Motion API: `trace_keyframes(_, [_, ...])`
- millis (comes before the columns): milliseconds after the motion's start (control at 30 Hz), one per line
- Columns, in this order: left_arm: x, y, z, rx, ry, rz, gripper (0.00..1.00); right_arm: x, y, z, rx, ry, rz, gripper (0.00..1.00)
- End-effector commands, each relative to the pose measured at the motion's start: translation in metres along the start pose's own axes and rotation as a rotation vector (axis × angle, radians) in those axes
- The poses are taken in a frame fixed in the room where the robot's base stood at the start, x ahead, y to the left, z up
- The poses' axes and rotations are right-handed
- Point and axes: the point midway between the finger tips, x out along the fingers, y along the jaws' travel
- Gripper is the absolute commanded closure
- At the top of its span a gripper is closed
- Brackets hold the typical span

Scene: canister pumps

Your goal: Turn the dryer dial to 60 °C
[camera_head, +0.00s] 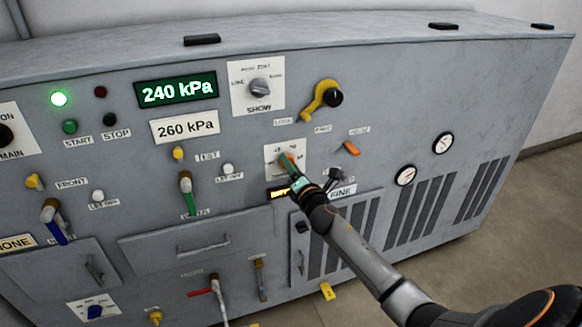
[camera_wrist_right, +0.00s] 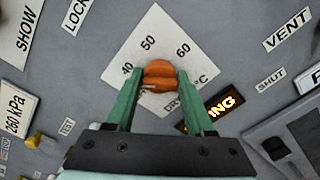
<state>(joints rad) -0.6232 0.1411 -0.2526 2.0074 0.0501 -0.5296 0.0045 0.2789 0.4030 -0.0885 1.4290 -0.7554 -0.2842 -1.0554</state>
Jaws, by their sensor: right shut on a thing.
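The dryer dial is an orange knob (camera_wrist_right: 159,72) on a white plate (camera_wrist_right: 150,35) marked 40, 50 and 60 °C, seen close in the right wrist view. The plate also shows in the head view (camera_head: 272,152), partly hidden by my arm. My right gripper (camera_wrist_right: 157,80) has its two green fingers on either side of the orange knob, shut on it. A pale line shows on the knob, but I cannot tell which number it points to. A lit amber sign (camera_wrist_right: 226,104), partly covered by a finger, sits beside the plate. My left gripper is not in view.
The grey panel carries a 240 kPa display (camera_head: 177,91), a 260 kPa card (camera_head: 185,127), the SHOW selector (camera_head: 260,88) and a yellow lever (camera_head: 318,98) above the dial. A small orange lever (camera_head: 351,148) is to the right. Two gauges (camera_head: 443,143) are further right.

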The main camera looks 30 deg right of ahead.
Motion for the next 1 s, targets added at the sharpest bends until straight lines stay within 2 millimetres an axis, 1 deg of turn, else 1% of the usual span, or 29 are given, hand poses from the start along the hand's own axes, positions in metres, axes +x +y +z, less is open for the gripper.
trace_keyframes(567, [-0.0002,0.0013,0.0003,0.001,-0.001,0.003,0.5,-0.0002,-0.0026,-0.0012,0.55,0.0,-0.002,1.0])
trace_keyframes(1000, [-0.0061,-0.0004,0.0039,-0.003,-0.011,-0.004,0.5,-0.0001,-0.0033,-0.0017,0.968,-0.001,-0.002,1.0])
